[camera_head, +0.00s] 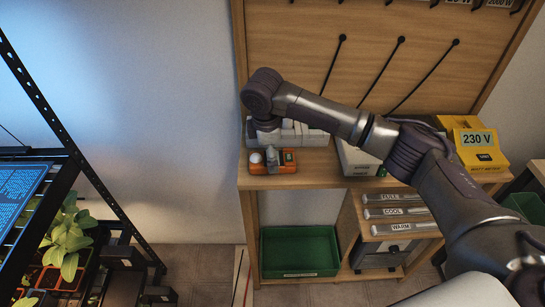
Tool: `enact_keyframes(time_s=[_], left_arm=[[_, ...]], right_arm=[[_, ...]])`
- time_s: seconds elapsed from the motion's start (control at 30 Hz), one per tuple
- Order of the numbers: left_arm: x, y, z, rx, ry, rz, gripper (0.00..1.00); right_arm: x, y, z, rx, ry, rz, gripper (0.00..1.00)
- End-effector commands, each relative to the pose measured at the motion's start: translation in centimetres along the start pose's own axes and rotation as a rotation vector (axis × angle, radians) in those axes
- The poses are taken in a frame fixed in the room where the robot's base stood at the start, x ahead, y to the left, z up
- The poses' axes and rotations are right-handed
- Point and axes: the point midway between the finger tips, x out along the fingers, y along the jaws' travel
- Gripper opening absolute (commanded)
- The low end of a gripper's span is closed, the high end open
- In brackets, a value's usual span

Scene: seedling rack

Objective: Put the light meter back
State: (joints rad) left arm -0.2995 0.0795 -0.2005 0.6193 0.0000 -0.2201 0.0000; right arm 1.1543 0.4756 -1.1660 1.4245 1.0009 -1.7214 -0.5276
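The light meter, an orange device with a white dome (287,161), lies on the wooden shelf top (330,168) near its left front edge. My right arm comes in from the right and reaches across the shelf. Its wrist bends down just behind and above the meter. My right gripper (272,152) points down at the meter, with a small grey tip seen over its middle. The fingers are mostly hidden by the wrist, so I cannot tell whether they grip the meter or only hover over it. My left gripper is not in view.
White boxes (313,137) stand behind the meter. A yellow 230 V watt meter (477,142) stands at the right. Below are labelled tubes (393,211) and a green bin (300,250). A black rack with seedlings (67,243) stands at the left.

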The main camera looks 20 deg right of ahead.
Motion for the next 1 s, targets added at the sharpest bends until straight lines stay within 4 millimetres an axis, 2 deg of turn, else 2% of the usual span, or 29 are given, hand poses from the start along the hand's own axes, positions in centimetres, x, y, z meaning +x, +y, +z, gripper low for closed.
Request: enact_keyframes(time_s=[0.2,0.43,0.63,1.0], left_arm=[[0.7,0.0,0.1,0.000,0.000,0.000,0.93],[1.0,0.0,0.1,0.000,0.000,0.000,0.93],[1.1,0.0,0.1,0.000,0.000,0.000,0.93],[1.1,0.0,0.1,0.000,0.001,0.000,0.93]], right_arm=[[-4.9,0.1,-0.1,-0.001,0.002,0.005,0.96],[-8.7,0.1,-0.1,-0.001,0.001,0.003,0.96],[-9.8,0.0,0.0,-0.001,0.000,0.000,0.96],[-9.8,0.0,0.0,-0.001,0.000,0.000,0.96]])
